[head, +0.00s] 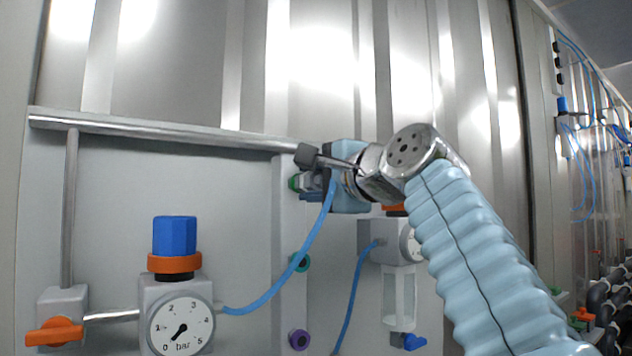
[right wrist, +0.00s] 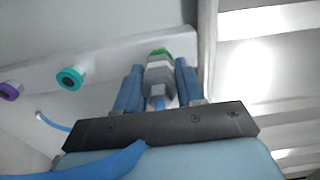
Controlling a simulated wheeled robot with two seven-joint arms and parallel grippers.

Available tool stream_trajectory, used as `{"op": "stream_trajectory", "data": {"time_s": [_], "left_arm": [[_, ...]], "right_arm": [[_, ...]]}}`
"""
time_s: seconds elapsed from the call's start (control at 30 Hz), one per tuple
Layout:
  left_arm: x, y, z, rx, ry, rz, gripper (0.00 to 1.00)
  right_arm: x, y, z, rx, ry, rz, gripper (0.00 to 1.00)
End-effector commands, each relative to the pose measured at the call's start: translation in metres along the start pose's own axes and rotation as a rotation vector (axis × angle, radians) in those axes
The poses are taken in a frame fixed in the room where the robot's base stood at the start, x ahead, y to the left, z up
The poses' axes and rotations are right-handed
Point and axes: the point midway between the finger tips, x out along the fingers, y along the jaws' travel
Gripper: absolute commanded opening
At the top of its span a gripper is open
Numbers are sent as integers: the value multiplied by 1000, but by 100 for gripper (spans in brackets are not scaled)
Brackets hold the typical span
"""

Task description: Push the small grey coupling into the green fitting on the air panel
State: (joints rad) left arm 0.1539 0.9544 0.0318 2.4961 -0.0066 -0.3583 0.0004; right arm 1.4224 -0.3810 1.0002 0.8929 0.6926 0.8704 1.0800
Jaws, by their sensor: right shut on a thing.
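The small grey coupling (right wrist: 160,70) is between the two blue fingers of my right gripper (right wrist: 159,82) in the right wrist view. A blue hose is attached to its near end. The green fitting (right wrist: 162,53) shows just beyond the coupling's far end, in line with it. I cannot tell how deep the coupling sits in it. In the head view my right gripper (head: 309,178) is at the upper part of the panel strip, with the green fitting (head: 293,183) at its left, partly hidden. My left gripper is not in view.
Below on the strip (head: 292,225) are a teal fitting (head: 301,262) and a purple fitting (head: 299,340). A regulator with a gauge (head: 181,326) stands at lower left, and an orange-handled valve (head: 54,332) beside it. The blue hose (head: 300,255) hangs across the panel. A metal rail (head: 170,133) runs above.

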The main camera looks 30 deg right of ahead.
Motion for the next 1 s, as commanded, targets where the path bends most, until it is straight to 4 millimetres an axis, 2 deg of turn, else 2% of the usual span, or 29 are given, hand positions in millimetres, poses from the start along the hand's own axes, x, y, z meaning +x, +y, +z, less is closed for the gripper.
{"op": "stream_trajectory", "data": {"time_s": [0.1, 0.13, 0.3, 0.57, 0.7, 0.87, 1.0], "left_arm": [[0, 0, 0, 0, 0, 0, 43], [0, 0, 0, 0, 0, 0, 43], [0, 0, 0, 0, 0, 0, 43], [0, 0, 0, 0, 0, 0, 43], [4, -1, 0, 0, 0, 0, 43], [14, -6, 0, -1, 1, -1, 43], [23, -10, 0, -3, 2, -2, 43]], "right_arm": [[2, 0, 0, 0, 0, -1, 0], [2, 0, 0, 0, 0, -1, 39], [2, 0, 0, 0, 0, -1, 65], [2, 0, 0, 0, 0, 0, 67], [-4, 1, 1, -1, -2, -2, 67], [-30, 3, 2, 0, -4, -3, 67], [-63, 2, 3, -2, -5, -5, 67]]}}
